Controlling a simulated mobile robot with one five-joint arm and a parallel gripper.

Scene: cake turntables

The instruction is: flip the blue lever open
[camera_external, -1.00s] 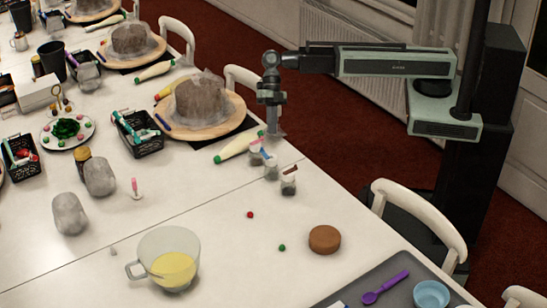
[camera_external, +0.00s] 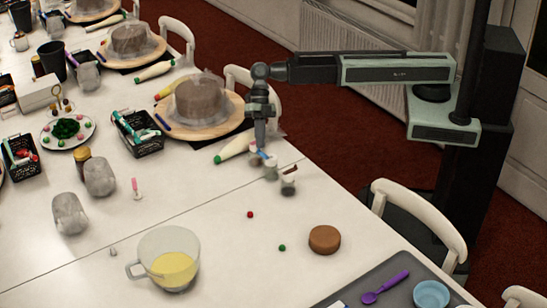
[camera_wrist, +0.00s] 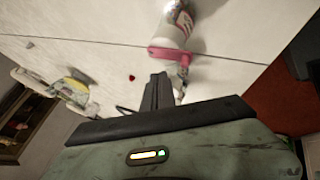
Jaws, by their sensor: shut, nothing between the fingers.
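In the wrist view my gripper (camera_wrist: 157,92) is close to a jar (camera_wrist: 177,24) with a pink-red lid part (camera_wrist: 169,53). No blue shows there.
A cake on a wooden turntable (camera_external: 227,123) and a pale green-tipped tool (camera_external: 235,149) are left of my gripper. A glass cup (camera_external: 168,243), a brown round (camera_external: 325,240) and a grey tray (camera_external: 350,291) are nearer. The table between is mostly clear.

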